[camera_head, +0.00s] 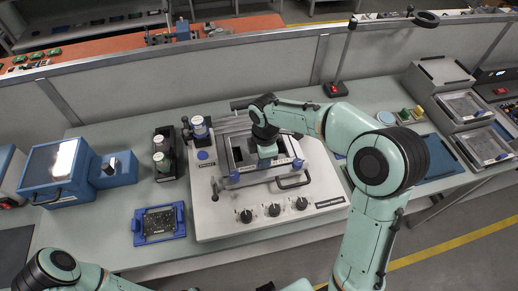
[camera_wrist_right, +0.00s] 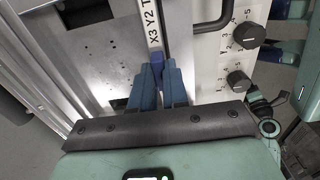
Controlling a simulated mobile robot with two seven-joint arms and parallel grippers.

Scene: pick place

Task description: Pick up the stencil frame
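The stencil frame (camera_head: 228,152) is a grey metal rectangle on the white printer base (camera_head: 215,222), at the middle of the head view. It also shows in the right wrist view (camera_wrist_right: 92,60), beside a strip marked X3 Y2 T.
A black-handled blue box (camera_head: 55,172) and a rack of jars (camera_head: 164,158) stand at left. A circuit board in a blue holder (camera_head: 159,224) lies in front of them. Control knobs (camera_head: 273,210) line the printer's front. Trays (camera_head: 470,107) stand at right.

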